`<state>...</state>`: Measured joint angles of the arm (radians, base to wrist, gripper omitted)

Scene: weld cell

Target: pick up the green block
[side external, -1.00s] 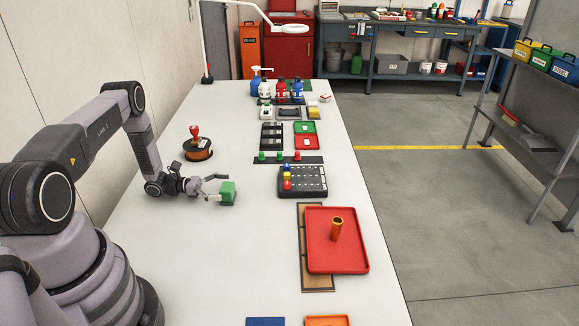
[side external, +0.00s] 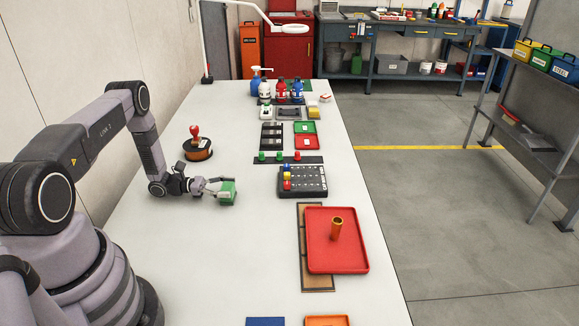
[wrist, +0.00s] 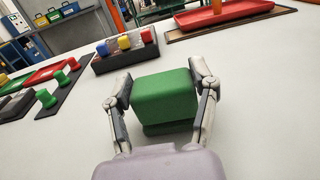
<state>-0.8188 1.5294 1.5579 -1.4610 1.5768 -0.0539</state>
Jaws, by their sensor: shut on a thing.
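The green block (side external: 228,192) is on or just above the white table, in front of my arm in the side external view. In the wrist view the green block (wrist: 164,98) sits between my two fingers, with a dark green area under its near edge. My gripper (side external: 222,190) is shut on the block, one finger pad against each side. In the wrist view my gripper (wrist: 162,92) hides little of the block's top. I cannot tell whether the block touches the table.
A black board with coloured blocks (side external: 303,181) lies right of the block. The white table (side external: 220,270) is clear in front.

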